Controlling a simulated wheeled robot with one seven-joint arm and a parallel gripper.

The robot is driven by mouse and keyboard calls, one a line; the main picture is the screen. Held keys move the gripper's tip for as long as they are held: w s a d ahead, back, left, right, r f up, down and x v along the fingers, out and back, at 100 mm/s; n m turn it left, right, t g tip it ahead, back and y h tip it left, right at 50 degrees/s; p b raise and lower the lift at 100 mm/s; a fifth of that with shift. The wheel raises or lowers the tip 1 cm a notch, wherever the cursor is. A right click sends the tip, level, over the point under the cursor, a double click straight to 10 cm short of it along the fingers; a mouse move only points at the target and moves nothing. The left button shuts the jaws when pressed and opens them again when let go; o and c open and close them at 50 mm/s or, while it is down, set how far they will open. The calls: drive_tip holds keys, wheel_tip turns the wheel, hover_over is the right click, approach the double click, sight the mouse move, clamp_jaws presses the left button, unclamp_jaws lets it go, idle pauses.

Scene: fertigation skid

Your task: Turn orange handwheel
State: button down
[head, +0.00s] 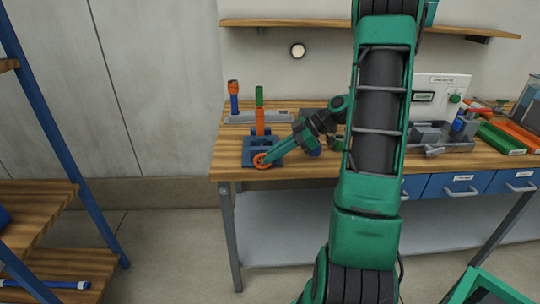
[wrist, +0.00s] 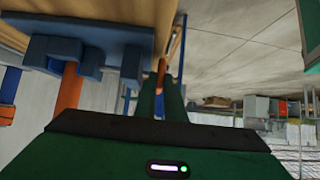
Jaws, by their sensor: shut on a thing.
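The orange handwheel (head: 261,161) is on the front of a blue block (head: 248,151) near the left front of the workbench. My gripper (head: 267,158) reaches in from the right and its fingertips are shut on the handwheel's rim. In the wrist view the handwheel (wrist: 161,70) shows edge-on as a thin orange strip between the two green fingers. The blue block (wrist: 100,60) is beside the fingers at upper left. The fingers partly hide the wheel, so its turn angle cannot be told.
An orange post (head: 259,122) with a green top rises behind the block. A blue and orange tool (head: 234,97) stands in a grey rack (head: 255,117) behind. Grey fixtures (head: 430,135) and a white panel (head: 450,95) are at right.

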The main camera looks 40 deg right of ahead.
drive_tip(key=shift+w+d, duration=0.1)
drive_tip(key=shift+d, duration=0.1)
drive_tip(key=c, duration=1.8)
unclamp_jaws()
drive_tip(key=shift+f, duration=0.1)
drive_tip(key=shift+c, duration=0.2)
drive_tip(key=shift+a, duration=0.1)
drive_tip(key=v, duration=1)
drive_tip(key=shift+d+r, duration=0.25)
drive_tip(key=shift+d, duration=0.05)
